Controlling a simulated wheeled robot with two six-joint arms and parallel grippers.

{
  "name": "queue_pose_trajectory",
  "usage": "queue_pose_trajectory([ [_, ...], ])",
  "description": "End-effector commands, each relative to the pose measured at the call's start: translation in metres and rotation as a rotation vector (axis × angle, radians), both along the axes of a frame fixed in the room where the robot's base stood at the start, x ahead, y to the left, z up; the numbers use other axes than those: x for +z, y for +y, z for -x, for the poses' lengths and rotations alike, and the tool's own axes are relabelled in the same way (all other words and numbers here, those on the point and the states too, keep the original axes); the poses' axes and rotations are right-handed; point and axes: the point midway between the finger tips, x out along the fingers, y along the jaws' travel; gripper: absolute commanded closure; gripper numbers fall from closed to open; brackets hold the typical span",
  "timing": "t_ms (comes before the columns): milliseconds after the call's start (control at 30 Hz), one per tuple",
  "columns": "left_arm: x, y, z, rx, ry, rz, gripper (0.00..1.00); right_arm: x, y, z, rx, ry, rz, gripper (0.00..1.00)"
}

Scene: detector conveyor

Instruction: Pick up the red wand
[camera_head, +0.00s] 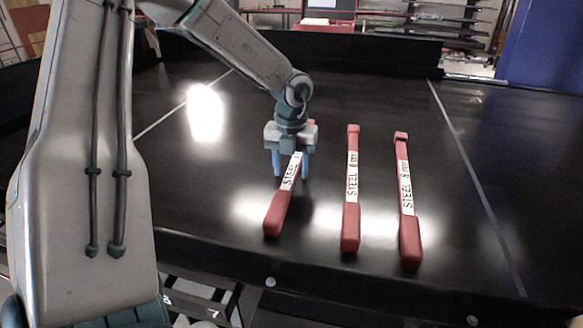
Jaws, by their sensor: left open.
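Three red wands with white "STEEL" labels lie on the black conveyor. The left wand (279,211) lies tilted, its handle toward me and its far end partly hidden behind my left gripper. The middle wand (351,215) and the right wand (409,235) lie to its right, in full view. My left gripper (290,173) points down over the left wand, one blue finger on each side of its labelled part. The jaws are open. I cannot tell whether the fingers touch the wand. My right gripper is not in view.
The black conveyor (400,290) has light lines across it and bright reflections. A dark raised wall (350,47) runs along its far side, and a blue panel (548,45) stands at the back right. The belt right of the wands is clear.

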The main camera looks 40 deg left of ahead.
Motion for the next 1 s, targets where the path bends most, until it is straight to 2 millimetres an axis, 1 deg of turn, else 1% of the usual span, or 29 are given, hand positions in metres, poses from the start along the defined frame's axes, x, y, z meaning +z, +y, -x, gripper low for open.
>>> queue_pose_trajectory([
  [167,-0.001,0.0,0.0,0.0,-0.001,-0.001,0.51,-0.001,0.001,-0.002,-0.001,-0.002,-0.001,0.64],
  [200,-0.001,0.0,0.0,0.0,0.0,0.0,0.55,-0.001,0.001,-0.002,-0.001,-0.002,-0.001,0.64],
  [267,-0.001,0.0,0.0,0.0,0.0,0.0,0.67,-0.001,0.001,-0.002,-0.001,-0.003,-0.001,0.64],
  [300,-0.001,0.0,0.0,0.0,0.0,0.0,0.74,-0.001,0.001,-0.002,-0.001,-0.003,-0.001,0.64],
  [433,0.0,0.0,0.0,0.0,0.0,0.0,1.0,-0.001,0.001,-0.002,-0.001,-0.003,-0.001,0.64],
  [667,0.0,0.0,0.0,0.0,-0.001,-0.001,1.0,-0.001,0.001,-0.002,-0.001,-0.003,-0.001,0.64],
  [767,0.003,0.0,-0.001,0.0,-0.003,-0.001,1.0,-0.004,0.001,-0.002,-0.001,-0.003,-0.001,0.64],
  [867,0.014,0.001,-0.001,0.001,-0.006,-0.002,1.0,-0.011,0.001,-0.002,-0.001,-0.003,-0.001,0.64],
  [967,0.03,0.0,-0.002,0.0,-0.008,-0.002,1.0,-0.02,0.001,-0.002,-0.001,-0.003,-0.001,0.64],
  [1000,0.038,0.0,-0.002,0.001,-0.008,-0.002,1.0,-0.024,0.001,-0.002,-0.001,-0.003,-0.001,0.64],
])
